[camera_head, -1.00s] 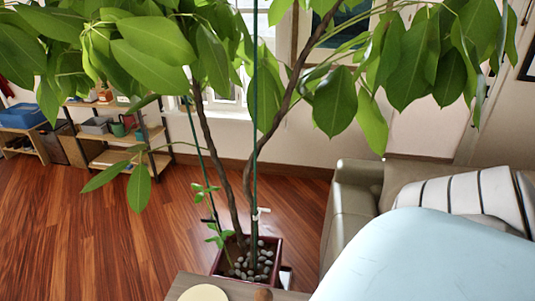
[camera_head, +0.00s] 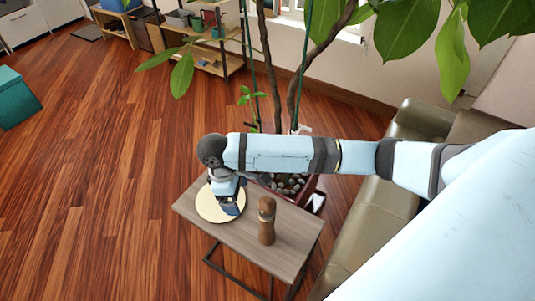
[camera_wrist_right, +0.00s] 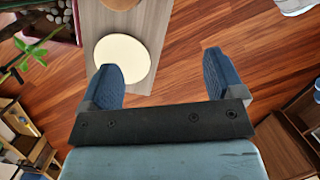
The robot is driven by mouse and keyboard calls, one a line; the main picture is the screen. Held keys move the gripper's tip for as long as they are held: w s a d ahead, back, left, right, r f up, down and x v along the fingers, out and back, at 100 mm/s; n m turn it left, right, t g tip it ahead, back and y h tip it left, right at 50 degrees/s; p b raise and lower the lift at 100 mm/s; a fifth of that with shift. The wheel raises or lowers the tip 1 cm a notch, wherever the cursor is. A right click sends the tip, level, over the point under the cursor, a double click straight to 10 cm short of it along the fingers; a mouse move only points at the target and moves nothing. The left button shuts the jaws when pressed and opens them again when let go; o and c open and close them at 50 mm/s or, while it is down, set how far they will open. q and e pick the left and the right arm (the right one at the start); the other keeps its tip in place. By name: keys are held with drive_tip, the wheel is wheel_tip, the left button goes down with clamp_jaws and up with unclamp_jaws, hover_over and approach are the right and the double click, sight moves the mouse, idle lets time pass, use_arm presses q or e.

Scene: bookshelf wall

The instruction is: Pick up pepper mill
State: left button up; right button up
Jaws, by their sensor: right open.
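The pepper mill (camera_head: 266,222) is brown wood and stands upright on a small wooden side table (camera_head: 287,238), near its front right. My right gripper (camera_head: 229,200) hangs over the round cream plate (camera_head: 206,210), to the left of the mill and apart from it. In the right wrist view the right gripper (camera_wrist_right: 160,66) is open and empty, with both blue fingers spread. The cream plate (camera_wrist_right: 122,62) shows there between and beyond the fingers. My left gripper is out of view.
A potted plant (camera_head: 290,184) with stones stands right behind the table, its stems and leaves rising above my right arm. A grey-green sofa (camera_head: 365,225) is close on the right. Open wood floor (camera_head: 110,170) lies to the left; shelves (camera_head: 205,50) stand at the back.

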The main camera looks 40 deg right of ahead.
sight(267, 205)
drive_tip(key=d+r+g+h, duration=0.1)
drive_tip(key=d+r+h, duration=0.1)
drive_tip(key=d, duration=0.1)
drive_tip(key=x, duration=0.7)
drive_tip(key=shift+w+d+f+b, duration=0.15)
drive_tip(key=shift+w+d+b, duration=0.2)
drive_tip(key=shift+d, duration=0.05)
drive_tip(key=x, duration=0.2)
drive_tip(key=p+x, duration=0.1)
drive_tip(key=x, duration=0.2)
drive_tip(key=shift+s+d+f, duration=0.15)
drive_tip(key=shift+s+d, duration=0.05)
drive_tip(key=shift+d, duration=0.1)
drive_tip(key=shift+c, duration=0.3)
clamp_jaws()
